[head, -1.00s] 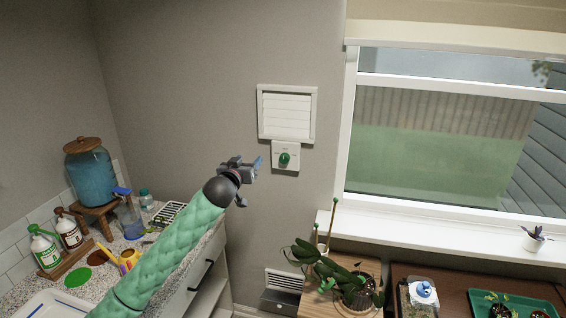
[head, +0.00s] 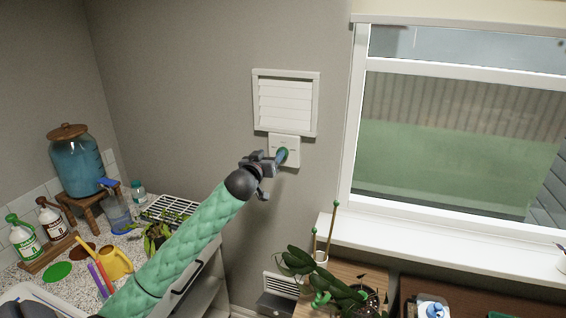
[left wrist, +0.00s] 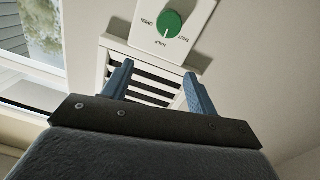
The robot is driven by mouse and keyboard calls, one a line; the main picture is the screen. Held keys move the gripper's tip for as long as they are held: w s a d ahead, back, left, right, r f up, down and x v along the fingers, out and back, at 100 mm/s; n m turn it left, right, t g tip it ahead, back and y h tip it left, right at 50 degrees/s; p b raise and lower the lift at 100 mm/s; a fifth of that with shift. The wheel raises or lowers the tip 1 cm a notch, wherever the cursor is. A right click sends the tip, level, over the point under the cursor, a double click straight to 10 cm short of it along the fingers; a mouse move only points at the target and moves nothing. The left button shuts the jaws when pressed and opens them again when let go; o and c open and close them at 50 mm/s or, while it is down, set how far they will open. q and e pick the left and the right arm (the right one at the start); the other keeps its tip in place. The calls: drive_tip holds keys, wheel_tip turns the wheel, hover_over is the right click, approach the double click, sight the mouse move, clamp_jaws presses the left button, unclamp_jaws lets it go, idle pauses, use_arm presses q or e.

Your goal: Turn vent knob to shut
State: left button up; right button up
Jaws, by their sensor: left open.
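The green vent knob (left wrist: 169,24) sits on a white plate (left wrist: 190,12) marked OPEN, HALF and SHUT. Its white line appears to point toward HALF. In the head view the plate (head: 293,144) is on the wall just below the white louvred vent (head: 285,103); my fingers partly cover the knob there. In the left wrist view the vent (left wrist: 146,95) shows dark gaps between its slats. My left gripper (head: 280,157) is open, its blue fingertips close in front of the knob. The wrist view shows both fingers (left wrist: 158,68) apart with nothing between them; contact cannot be told. My right gripper is out of view.
A window (head: 455,120) with a white sill (head: 450,250) is to the right. Potted plants and a wooden stand (head: 345,272) are below. A speckled counter with bottles, a blue drink dispenser (head: 78,165) and a yellow watering can (head: 115,262) is at left. The wall around the knob is clear.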

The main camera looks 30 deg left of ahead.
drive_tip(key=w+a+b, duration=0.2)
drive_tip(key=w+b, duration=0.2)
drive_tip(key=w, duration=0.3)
use_arm(q)
drive_tip(key=w+a+f+p, duration=0.1)
drive_tip(key=w+f+p, duration=0.3)
drive_tip(key=w, duration=0.4)
drive_tip(key=shift+a+f, duration=0.2)
drive_tip(key=shift+f, duration=0.05)
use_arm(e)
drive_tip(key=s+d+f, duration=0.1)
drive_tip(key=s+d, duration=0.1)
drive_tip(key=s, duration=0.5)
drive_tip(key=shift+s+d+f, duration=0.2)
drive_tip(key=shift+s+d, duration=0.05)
use_arm(q)
drive_tip(key=c, duration=1)
